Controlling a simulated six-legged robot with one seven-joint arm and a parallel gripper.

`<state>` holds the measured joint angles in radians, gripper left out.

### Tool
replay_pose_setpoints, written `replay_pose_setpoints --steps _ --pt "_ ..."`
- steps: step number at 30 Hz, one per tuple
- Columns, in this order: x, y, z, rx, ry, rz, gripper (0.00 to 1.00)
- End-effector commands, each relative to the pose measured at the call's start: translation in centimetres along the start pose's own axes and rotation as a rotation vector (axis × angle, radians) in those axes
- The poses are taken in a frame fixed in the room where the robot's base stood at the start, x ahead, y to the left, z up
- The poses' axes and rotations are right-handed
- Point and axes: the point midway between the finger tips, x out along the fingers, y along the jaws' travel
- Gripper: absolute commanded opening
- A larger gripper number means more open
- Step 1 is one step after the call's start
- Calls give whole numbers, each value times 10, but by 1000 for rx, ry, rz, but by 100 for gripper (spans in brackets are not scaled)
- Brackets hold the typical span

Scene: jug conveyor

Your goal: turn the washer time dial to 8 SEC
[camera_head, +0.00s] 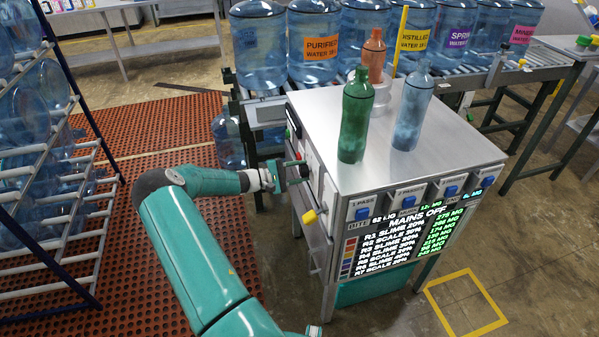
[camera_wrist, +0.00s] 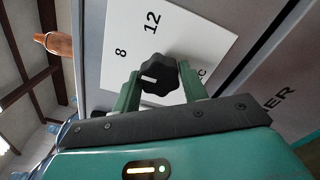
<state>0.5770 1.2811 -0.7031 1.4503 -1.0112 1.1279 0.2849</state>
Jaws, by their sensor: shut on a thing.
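The washer time dial is a black lobed knob (camera_wrist: 158,76) with a white pointer mark, on a white plate (camera_wrist: 205,45) in the wrist view. The plate shows "8" (camera_wrist: 120,52) and "12" (camera_wrist: 152,22), with other lettering partly hidden. The white mark lies on the knob's left side in the picture, roughly toward the side of the 8; whether it lines up exactly I cannot tell. My gripper (camera_wrist: 162,88) has its green fingers either side of the knob, shut on it. In the head view my gripper (camera_head: 291,173) is at the left side of the washer (camera_head: 440,130).
On the washer top stand a green bottle (camera_head: 355,120), an orange bottle (camera_head: 374,58) and a pale blue bottle (camera_head: 411,110). A yellow-handled control (camera_head: 311,216) sits just below my gripper. The front screen (camera_head: 400,245) reads "MAINS OFF". A rack of jugs (camera_head: 40,140) stands at left.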

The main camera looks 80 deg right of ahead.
Motion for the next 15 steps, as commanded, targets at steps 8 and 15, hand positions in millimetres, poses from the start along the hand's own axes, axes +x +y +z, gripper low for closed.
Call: replay_pose_setpoints --steps 8,15 --pt "-1 1 -1 -1 2 1 51" --pt "0 0 0 -1 1 1 65"
